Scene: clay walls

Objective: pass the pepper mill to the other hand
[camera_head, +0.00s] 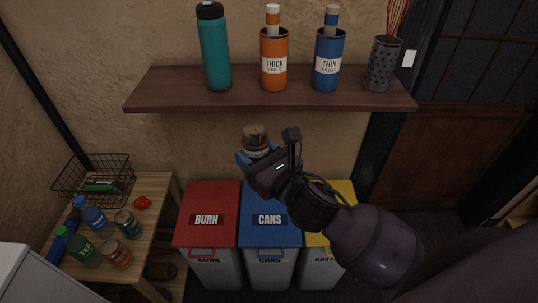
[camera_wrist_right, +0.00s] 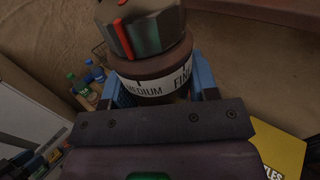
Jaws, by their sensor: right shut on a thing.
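The pepper mill (camera_head: 255,138) is in the grip of my right gripper (camera_head: 258,154), in front of the wall below the shelf. In the right wrist view the mill (camera_wrist_right: 150,86) has a dark faceted top with a red stripe and a white band reading MEDIUM and FINE. The blue fingers of my right gripper (camera_wrist_right: 157,92) are shut on it, one on each side. Its lower part is hidden behind the gripper. My left gripper is in neither view.
A wooden shelf (camera_head: 160,88) above holds a teal bottle (camera_head: 215,50), an orange bottle (camera_head: 273,60), a blue bottle (camera_head: 328,62) and a whisk holder (camera_head: 382,65). Bins with red (camera_head: 208,195), blue (camera_head: 268,232) and yellow (camera_head: 345,190) lids stand below. A side table (camera_head: 150,185) with a wire basket (camera_head: 75,180) and several bottles is at left.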

